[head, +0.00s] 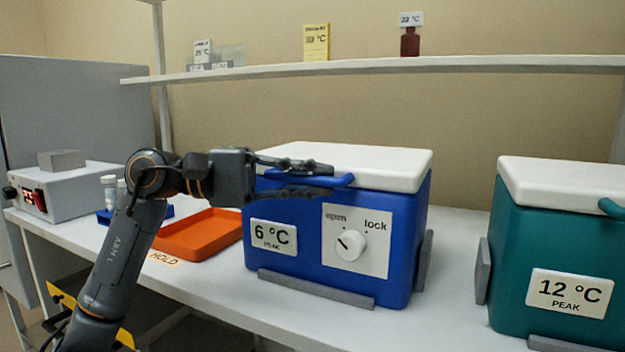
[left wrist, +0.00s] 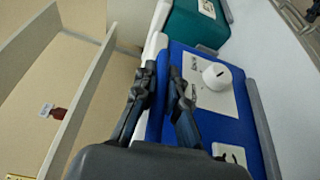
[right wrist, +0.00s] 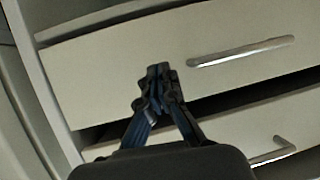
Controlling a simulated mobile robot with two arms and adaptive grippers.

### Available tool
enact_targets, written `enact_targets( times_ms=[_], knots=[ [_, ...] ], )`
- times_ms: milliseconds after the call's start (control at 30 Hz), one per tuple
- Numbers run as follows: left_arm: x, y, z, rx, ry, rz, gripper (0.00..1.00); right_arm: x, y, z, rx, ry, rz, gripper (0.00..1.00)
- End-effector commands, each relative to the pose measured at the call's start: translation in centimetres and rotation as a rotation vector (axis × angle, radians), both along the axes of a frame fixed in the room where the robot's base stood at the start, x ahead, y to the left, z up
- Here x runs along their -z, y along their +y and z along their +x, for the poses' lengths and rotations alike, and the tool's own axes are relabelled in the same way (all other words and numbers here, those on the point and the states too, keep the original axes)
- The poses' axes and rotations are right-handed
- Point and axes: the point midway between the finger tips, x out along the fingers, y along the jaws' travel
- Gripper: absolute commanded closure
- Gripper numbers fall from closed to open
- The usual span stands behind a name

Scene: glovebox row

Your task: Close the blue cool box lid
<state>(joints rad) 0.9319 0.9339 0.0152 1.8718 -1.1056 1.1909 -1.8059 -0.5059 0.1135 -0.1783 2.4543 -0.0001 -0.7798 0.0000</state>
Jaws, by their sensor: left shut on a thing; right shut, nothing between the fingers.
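The blue cool box (head: 400,215) stands on the bench with its white lid (head: 390,168) lying level on top. A blue handle (head: 344,181) runs along the lid's front edge. Its front has a "6 °C" label (head: 273,236) and a white knob (head: 350,245) whose mark points toward "open". My left gripper (head: 325,180) is shut on the handle; its fingers hide part of it. In the left wrist view the fingers (left wrist: 163,72) lie along the lid edge above the box front (left wrist: 205,105). My right gripper (right wrist: 158,72) is shut and empty, before pale drawers.
A teal cool box (head: 540,235) labelled "12 °C" stands to the right. An orange tray (head: 200,236) lies to the left, near a grey device (head: 65,190). A shelf (head: 380,67) with small labelled items runs behind. Drawers (right wrist: 230,60) with bar handles face my right gripper.

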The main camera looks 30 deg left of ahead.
Motion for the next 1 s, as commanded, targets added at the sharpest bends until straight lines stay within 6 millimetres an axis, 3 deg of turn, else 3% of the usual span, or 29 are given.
enact_targets(
  times_ms=[167, 200, 267, 767, 1000],
  knots=[
    [0.7, -0.3, 0.0, 0.009, 0.012, 0.013, 1.00, 0.1, 0.0, 0.0, 0.000, 0.001, 0.000, 1.00],
    [0.7, -0.3, 0.0, 0.009, 0.013, 0.014, 0.86, 0.1, 0.0, 0.0, 0.000, 0.001, 0.000, 1.00],
    [0.7, -0.3, 0.0, 0.009, 0.013, 0.014, 0.78, 0.1, 0.0, 0.0, 0.000, 0.002, 0.000, 1.00],
    [0.4, 0.2, -0.1, 0.003, 0.009, 0.009, 0.78, 0.1, -0.1, 0.0, 0.001, 0.003, -0.001, 1.00],
    [0.3, 3.7, -1.7, -0.001, 0.011, 0.007, 0.78, 0.1, 0.0, 0.0, 0.001, 0.003, -0.001, 1.00]
  ],
)
